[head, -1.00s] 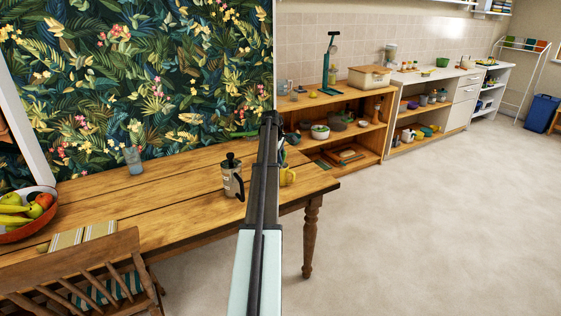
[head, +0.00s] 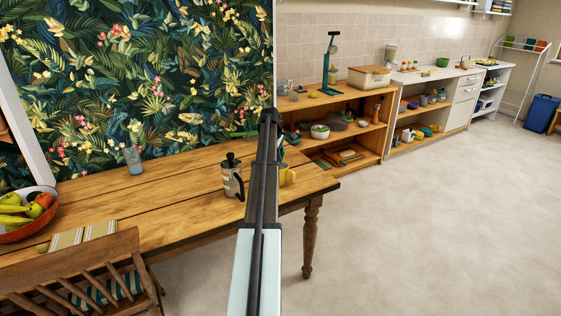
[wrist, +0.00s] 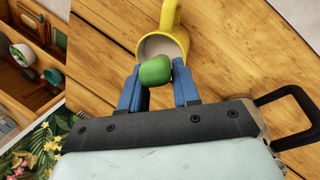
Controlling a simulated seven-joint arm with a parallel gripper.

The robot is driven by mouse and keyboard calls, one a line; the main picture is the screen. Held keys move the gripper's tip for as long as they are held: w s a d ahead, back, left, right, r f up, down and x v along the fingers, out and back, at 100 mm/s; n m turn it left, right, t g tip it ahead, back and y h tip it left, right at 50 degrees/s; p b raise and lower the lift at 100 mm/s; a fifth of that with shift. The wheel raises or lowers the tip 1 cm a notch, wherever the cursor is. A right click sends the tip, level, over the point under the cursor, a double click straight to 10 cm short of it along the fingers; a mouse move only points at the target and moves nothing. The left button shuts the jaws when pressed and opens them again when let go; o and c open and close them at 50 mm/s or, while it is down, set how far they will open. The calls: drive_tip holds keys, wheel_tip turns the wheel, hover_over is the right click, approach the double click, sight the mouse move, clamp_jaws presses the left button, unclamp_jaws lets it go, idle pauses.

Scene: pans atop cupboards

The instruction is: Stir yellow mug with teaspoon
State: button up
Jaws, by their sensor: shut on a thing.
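The yellow mug (wrist: 180,35) stands on the wooden table in the wrist view, its pale inside facing me and its handle at the top of the picture. In the head view, the mug (head: 287,176) shows only partly past my arm, near the table's right end. My gripper (wrist: 157,72) has its blue fingers closed on a rounded green piece (wrist: 155,70), which appears to be the handle end of the teaspoon. This piece overlaps the near rim of the mug. The rest of the teaspoon is hidden, so I cannot tell how deep it reaches.
A French press (head: 232,178) stands on the table (head: 180,205) left of the mug. A glass (head: 133,159), a fruit bowl (head: 30,228) and a striped cloth (head: 83,235) are further left. A chair (head: 75,275) stands in front. Shelves (head: 345,145) stand behind the table's right end.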

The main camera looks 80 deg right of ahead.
drive_tip(key=shift+s+a+r, duration=0.35)
drive_tip(key=shift+r, duration=0.8)
drive_tip(key=shift+s+a+r, duration=0.3)
drive_tip(key=shift+a+r, duration=0.05)
drive_tip(key=shift+r, duration=0.8)
drive_tip(key=shift+s+a+r, duration=0.35)
drive_tip(key=shift+r, duration=0.8)
drive_tip(key=shift+r, duration=0.1)
wheel_tip(320, 180, up, 5)
drive_tip(key=shift+f, duration=0.1)
